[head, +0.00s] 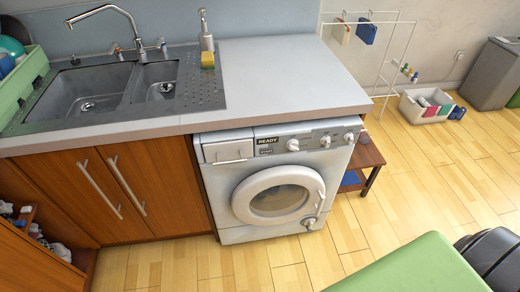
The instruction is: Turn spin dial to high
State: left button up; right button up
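A white washing machine (240,200) stands under the counter, its round door (278,196) shut. Its top panel has a dark display (268,142) reading READY. Three round white dials sit to the right of the display: a left dial (293,145), a middle dial (325,142) and a right dial (349,138). Their labels are too small to read, so I cannot tell which is the spin dial or where each points. Another round knob (309,222) is at the machine's lower right. Neither of my grippers is in view.
The grey counter (290,75) overhangs the machine and holds a sink (80,95), soap dispenser (206,32) and yellow sponge (208,60). A low wooden table (367,155) stands right of the machine. A green surface (410,268) is in the foreground. The floor before the machine is clear.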

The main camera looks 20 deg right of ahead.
aim_at(349, 138)
jog(key=z, duration=1.5)
